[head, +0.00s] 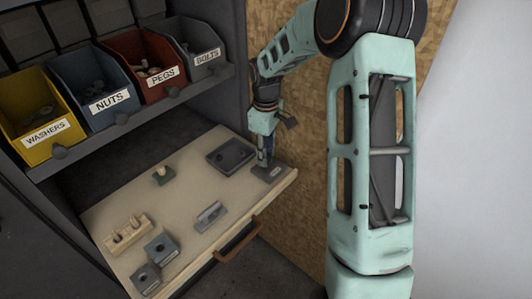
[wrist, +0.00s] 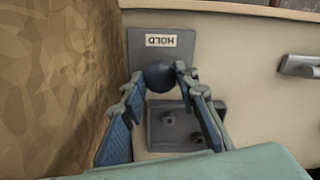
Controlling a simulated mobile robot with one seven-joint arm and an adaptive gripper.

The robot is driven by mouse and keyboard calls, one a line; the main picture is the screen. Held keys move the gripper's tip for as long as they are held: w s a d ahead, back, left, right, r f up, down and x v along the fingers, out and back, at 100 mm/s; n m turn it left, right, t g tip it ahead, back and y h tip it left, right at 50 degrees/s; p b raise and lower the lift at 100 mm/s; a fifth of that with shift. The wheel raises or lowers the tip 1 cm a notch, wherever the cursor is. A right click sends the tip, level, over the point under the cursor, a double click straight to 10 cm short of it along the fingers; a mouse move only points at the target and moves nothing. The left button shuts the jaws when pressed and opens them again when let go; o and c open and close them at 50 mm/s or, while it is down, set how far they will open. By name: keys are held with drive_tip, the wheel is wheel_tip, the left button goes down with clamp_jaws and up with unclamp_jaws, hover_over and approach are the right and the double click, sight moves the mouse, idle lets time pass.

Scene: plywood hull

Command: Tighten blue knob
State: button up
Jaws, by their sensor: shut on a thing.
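The knob (wrist: 160,77) is round and dark blue-grey in the wrist view. It stands at the edge of a grey plate (wrist: 182,46) with a white label reading HOLD, upside down in this view. My gripper (wrist: 160,72) has one fingertip on each side of the knob and is shut on it. In the head view my gripper (head: 266,160) points down at the grey plate (head: 271,174) near the right corner of the wooden drawer board; the knob itself is hidden there. I cannot tell how far the knob is turned.
A dark tray (head: 231,156) with small round parts lies beside the plate. Labelled bins (head: 105,98) stand above; a plywood wall (head: 300,130) is close.

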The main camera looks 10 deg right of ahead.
drive_tip(key=m, duration=1.1)
drive_tip(key=shift+a+m, duration=0.1)
drive_tip(key=shift+m, duration=0.2)
drive_tip(key=m+p, duration=0.1)
drive_tip(key=m, duration=0.2)
drive_tip(key=shift+m, duration=0.3)
drive_tip(key=m, duration=0.3)
drive_tip(key=shift+r+m+p, duration=0.1)
drive_tip(key=shift+m+p, duration=0.2)
drive_tip(key=shift+p, duration=0.1)
drive_tip(key=m+p, duration=0.1)
drive_tip(key=m, duration=0.2)
drive_tip(key=shift+w+m, duration=0.1)
drive_tip(key=shift+m, duration=0.2)
drive_tip(key=m+p, duration=0.2)
drive_tip(key=m, duration=0.4)
drive_tip(key=shift+w+m+p, duration=0.1)
drive_tip(key=shift+m+p, duration=0.2)
drive_tip(key=shift+p, duration=0.1)
